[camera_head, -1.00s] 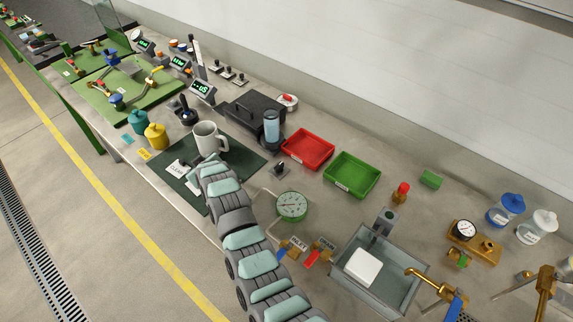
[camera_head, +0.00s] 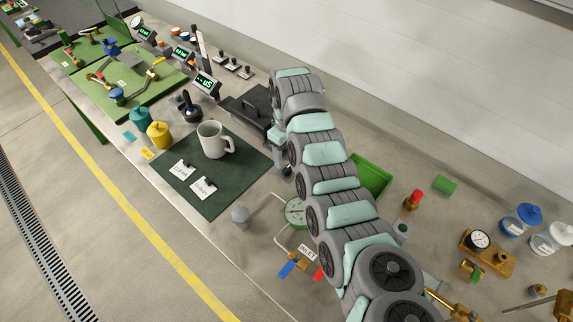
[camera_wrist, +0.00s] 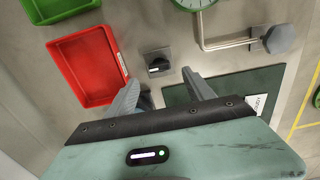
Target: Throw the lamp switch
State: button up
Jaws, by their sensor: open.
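A small black rotary knob (camera_wrist: 158,66) on a grey plate, which looks like the lamp switch, shows in the wrist view between the red tray and the dark green mat. My gripper (camera_wrist: 160,77) is open and empty, with its two fingers apart and the knob appearing just beyond the gap between their tips. I cannot tell how far above the knob the fingertips are. In the head view my arm covers most of the switch area, and the gripper end is at the mat's far right corner, near the black box (camera_head: 245,108).
The red tray (camera_wrist: 82,68) is left of the fingers in the wrist view. A round green gauge with a bent pipe (camera_wrist: 228,43) and a grey hexagonal knob (camera_wrist: 279,39) lie on the far side. A white mug (camera_head: 213,140) stands on the green mat (camera_head: 232,180).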

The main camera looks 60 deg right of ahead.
aim_at(287, 168)
notch_tip(287, 168, down, 7)
jog(key=shift+f+b, duration=0.1)
jog(key=shift+b, duration=0.25)
grip_shut()
dwell(0.7)
